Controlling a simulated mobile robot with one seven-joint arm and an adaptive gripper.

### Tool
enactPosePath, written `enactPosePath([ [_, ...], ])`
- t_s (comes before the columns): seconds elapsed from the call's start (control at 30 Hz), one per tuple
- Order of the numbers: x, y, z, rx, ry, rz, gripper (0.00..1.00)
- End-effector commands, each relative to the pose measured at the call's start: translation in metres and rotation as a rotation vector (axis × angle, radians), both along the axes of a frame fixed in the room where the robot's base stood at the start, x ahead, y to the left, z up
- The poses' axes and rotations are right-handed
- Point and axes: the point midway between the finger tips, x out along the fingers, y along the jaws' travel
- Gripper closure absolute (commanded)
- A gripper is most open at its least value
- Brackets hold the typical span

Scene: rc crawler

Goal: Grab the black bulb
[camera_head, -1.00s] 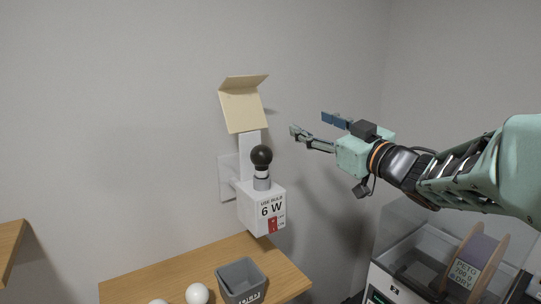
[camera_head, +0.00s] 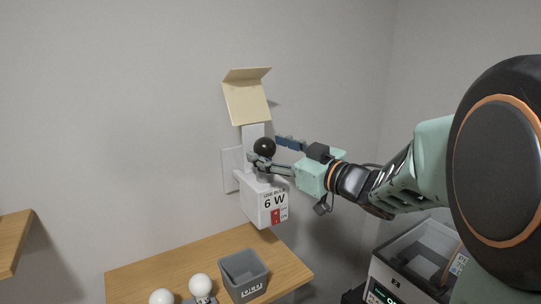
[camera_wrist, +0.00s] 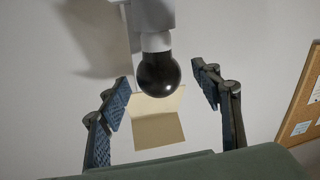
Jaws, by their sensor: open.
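The black bulb (camera_head: 264,147) stands upright in the socket on top of a white wall box (camera_head: 263,203) labelled "USE BULB 6 W". My gripper (camera_head: 266,149) is open at the bulb's height, with its fingers reaching in from the right. In the wrist view the bulb (camera_wrist: 158,75) hangs between the two open blue-padded fingers of my gripper (camera_wrist: 164,98), with a gap on each side. In the head view a finger hides the bulb's lower part and the socket.
A beige flap (camera_head: 246,100) is tilted above the bulb. Below is a wooden shelf (camera_head: 140,276) with a grey bin (camera_head: 243,275) and white bulbs (camera_head: 200,285). A machine with a clear lid (camera_head: 408,262) stands at the lower right. A corkboard (camera_wrist: 303,98) shows at the right of the wrist view.

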Motion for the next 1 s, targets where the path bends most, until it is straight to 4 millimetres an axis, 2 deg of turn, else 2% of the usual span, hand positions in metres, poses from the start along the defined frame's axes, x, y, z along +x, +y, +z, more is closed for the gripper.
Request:
enactPosePath([
  [0.13,0.0121,0.0125,0.0006,-0.001,-0.001,0.001,0.41],
  [0.4,0.0143,0.0141,0.0011,0.001,-0.001,-0.002,0.41],
  [0.77,0.0142,0.0138,0.0009,0.001,-0.001,-0.002,0.81],
  [1.0,0.0142,0.0137,0.0012,0.001,-0.001,-0.002,0.81],
])
